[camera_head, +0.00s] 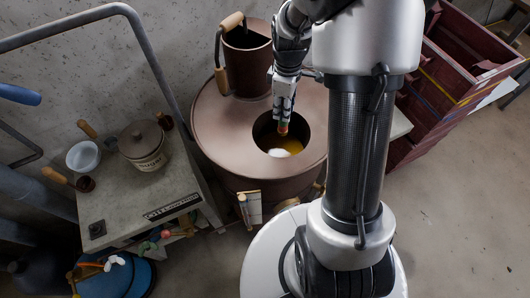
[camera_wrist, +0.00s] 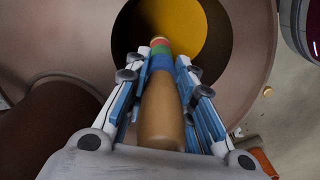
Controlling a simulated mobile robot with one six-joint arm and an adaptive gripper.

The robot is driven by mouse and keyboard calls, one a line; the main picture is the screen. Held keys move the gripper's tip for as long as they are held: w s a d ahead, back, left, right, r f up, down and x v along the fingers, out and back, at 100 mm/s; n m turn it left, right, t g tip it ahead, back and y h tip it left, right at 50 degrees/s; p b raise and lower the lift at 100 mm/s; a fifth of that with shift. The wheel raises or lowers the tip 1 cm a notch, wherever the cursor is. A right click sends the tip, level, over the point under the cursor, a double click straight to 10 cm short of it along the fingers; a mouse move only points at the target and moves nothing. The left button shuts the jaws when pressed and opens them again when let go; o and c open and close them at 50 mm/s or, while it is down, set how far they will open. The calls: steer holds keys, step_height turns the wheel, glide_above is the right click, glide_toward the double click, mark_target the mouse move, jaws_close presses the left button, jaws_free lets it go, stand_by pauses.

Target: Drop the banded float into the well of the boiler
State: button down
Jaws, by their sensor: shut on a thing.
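The banded float is tan and rod-shaped, with blue, green and red bands near its far end. My gripper (camera_wrist: 163,60) is shut on the float (camera_wrist: 162,112), which runs lengthwise between the fingers. In the head view my gripper (camera_head: 283,103) points down over the boiler, and the float's banded tip (camera_head: 283,128) shows at its lower end. The boiler (camera_head: 223,128) is a large brown drum with a round well (camera_head: 290,144) in its top. Yellow shows inside the well, with a white patch at its lower edge. The float's tip overlaps the opening; its depth there is unclear.
A brown cylinder with wooden handles (camera_head: 247,70) stands on the boiler's back left. A bench (camera_head: 120,205) at left bears a lidded pot (camera_head: 143,145), a white bowl (camera_head: 83,156) and wooden-handled tools. A dark red shelf unit (camera_head: 455,75) stands at right. The floor at lower right is clear.

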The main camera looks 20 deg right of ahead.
steer(key=c, duration=1.3)
jaws_free()
step_height(320, 180, up, 12)
steer(key=shift+r, duration=0.1)
steer(key=s+a+f+m+t+b, duration=0.1)
steer(key=s+a+m+b, duration=0.3)
steer(key=s, duration=0.6)
steer(key=s+a+f+m+t+b, duration=0.2)
steer(key=s+a+m+b, duration=0.3)
steer(key=s+a, duration=0.3)
steer(key=shift+s+t+b, duration=0.8)
steer(key=shift+s+b, duration=0.1)
